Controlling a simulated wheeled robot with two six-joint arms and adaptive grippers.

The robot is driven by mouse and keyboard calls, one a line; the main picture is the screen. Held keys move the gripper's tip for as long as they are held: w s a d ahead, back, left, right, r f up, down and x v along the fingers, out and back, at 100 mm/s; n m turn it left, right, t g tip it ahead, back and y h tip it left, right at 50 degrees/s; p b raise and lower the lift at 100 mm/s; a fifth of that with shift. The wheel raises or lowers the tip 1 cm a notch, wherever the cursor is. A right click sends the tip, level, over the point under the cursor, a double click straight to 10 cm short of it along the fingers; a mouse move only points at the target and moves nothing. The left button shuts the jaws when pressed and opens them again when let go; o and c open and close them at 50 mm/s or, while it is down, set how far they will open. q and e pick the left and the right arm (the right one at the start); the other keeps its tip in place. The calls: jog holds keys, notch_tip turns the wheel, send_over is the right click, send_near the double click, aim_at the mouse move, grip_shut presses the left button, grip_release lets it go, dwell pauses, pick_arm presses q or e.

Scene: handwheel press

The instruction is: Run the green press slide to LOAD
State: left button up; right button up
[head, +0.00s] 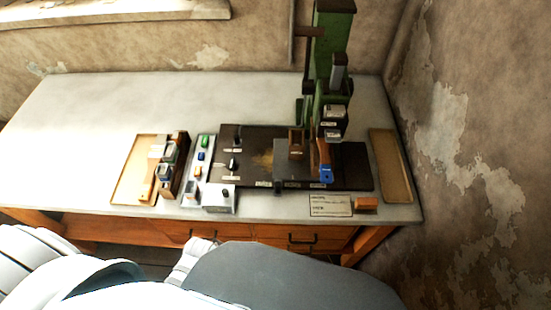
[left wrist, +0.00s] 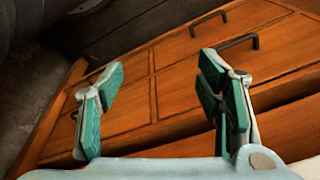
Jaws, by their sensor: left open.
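The green press (head: 333,45) stands upright at the back right of the table in the head view. Its dark base plate (head: 245,172) lies in front of it, with small labels along the front edge. A grey block with a brown piece (head: 292,150) sits on the plate, left of a lever with an orange and blue end (head: 325,168). Which part is the slide, and which label reads LOAD, is too small to tell. My left gripper (left wrist: 161,68) is open and empty in the left wrist view, facing the wooden drawers. My right gripper is out of view.
The pale table (head: 85,110) is clear at the left and back. A wooden tray (head: 132,175), a panel with green and blue buttons (head: 198,165) and a grey box (head: 219,200) stand left of the plate. An orange block (head: 366,203) and a tan tray (head: 392,170) lie right. Drawers (left wrist: 190,55) have protruding handles.

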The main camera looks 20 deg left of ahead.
pick_arm(q)
jog(key=w+d+r+m+p, duration=0.1)
jog(key=w+r, duration=0.3)
jog(key=r, duration=0.6)
notch_tip(320, 180, up, 15)
jog(key=m+g+h+p, duration=0.1)
jog(key=m+h, duration=0.3)
jog(key=m, duration=0.7)
send_over(276, 185)
jog(key=shift+w+d, duration=0.15)
jog(key=shift+m, duration=0.3)
notch_tip(276, 185, down, 5)
jog(key=shift+d+r, duration=0.1)
jog(key=shift+d, duration=0.05)
notch_tip(276, 185, down, 5)
jog(key=b, duration=0.3)
jog(key=shift+r, duration=0.35)
jog(key=shift+c, duration=0.6)
jog(key=c, duration=1.3)
